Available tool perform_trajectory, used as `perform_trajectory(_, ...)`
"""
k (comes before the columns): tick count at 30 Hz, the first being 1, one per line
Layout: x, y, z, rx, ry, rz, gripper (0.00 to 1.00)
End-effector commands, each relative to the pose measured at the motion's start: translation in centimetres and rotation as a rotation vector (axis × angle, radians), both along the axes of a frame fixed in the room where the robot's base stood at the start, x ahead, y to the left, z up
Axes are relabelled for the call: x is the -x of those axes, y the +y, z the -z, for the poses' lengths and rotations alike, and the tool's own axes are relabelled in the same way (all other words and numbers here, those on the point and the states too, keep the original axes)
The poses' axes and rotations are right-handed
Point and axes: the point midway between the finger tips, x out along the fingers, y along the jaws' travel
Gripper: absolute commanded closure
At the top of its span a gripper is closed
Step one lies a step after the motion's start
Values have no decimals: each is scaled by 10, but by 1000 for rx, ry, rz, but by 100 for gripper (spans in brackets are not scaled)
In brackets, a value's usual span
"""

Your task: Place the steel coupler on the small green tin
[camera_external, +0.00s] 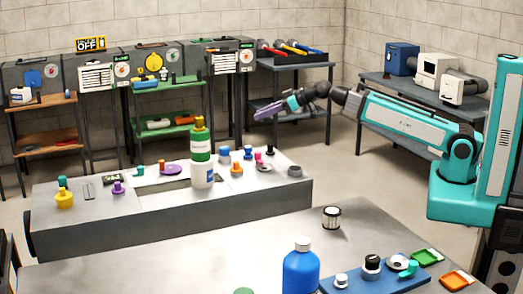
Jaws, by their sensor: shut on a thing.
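My gripper (268,112) is in the air above the back of the long grey bench, pointing left. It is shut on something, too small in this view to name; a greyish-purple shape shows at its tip. I cannot tell whether this is the steel coupler. A small green square tin (427,256) lies at the right of the front table, beside an orange one (457,280). My gripper is far from both, up and to the left. A silver and black cylinder (331,217) stands on the front table.
A blue bottle (301,269) and a blue board (385,277) with small fittings are on the front table. A green and white bottle (201,152) stands tall on the long bench among several small coloured parts. The front table's left part is mostly clear.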

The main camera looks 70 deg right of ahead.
Motion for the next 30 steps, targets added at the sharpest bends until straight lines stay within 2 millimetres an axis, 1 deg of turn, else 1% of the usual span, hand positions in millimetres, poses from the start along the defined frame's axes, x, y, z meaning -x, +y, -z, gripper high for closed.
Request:
perform_trajectory(1,-2,5,2,-2,1,-29,92)
perform_trajectory(2,-2,9,3,-2,1,-48,100)
perform_trajectory(5,-3,33,9,-2,0,-127,100)
perform_trajectory(8,-3,66,16,-3,0,-221,100)
perform_trajectory(9,-2,81,19,-3,0,-259,100)
perform_trajectory(14,5,138,27,-1,0,-398,100)
perform_trajectory(15,7,152,29,-1,0,-430,100)
perform_trajectory(17,11,173,32,-2,-1,-478,100)
perform_trajectory(18,14,187,34,-1,0,-509,100)
perform_trajectory(23,29,243,42,-2,1,-628,100)
perform_trajectory(27,45,290,47,-2,0,-724,100)
perform_trajectory(29,53,309,50,-1,0,-764,100)
perform_trajectory(30,59,323,51,-1,0,-790,100)
